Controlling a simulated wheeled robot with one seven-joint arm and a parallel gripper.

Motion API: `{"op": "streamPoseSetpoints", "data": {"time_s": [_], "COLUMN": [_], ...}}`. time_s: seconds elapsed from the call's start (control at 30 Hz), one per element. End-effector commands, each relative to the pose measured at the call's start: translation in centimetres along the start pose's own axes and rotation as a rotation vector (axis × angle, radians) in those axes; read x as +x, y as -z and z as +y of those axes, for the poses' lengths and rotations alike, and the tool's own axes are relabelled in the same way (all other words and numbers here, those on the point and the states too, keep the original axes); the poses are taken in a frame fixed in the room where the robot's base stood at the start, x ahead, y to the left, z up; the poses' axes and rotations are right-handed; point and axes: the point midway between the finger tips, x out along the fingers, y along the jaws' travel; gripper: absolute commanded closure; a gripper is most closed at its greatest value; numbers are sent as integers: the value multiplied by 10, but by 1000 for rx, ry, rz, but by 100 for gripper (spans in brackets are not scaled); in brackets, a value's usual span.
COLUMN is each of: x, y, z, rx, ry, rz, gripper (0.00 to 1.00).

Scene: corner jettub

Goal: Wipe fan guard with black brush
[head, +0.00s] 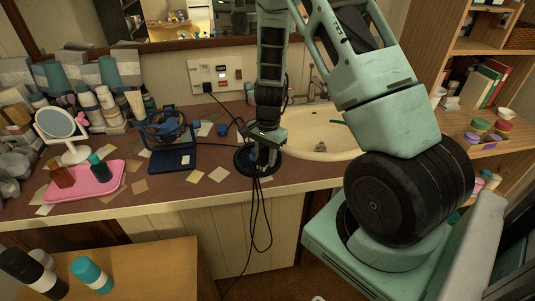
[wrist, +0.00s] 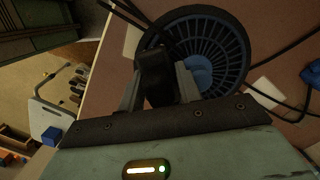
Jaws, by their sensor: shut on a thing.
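My gripper (head: 265,140) points down over the front of the counter, left of the sink. In the wrist view its fingers (wrist: 158,88) are shut on a black block-like thing, which I take for the black brush (wrist: 155,70). The round dark fan guard (head: 242,163) lies flat under my gripper near the counter's front edge. The wrist view shows its rim, radial slats and blue centre (wrist: 198,70). The brush overlaps the guard's near side; its lower end is hidden, so I cannot tell whether it touches.
A dark blue fan on a stand (head: 172,160) stands left. Paper scraps, a blue block (head: 222,129) and black cords lie around; cords hang over the front edge. The sink (head: 325,145) is right. A pink tray (head: 88,182) with bottles and a mirror (head: 58,125) stand far left.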

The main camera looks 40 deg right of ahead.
Motion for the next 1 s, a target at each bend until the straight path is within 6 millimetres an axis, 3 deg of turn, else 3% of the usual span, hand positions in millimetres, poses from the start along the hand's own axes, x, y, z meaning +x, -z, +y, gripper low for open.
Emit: {"op": "streamPoseSetpoints", "data": {"time_s": [0.03,0.23,1.0], "x": [1,3,7], "y": [-10,-24,-58], "z": [-4,-14,-39], "rx": [-9,-10,-9], "ry": [-3,-4,-2], "rz": [-9,-10,-9], "gripper": [100,100,100]}}
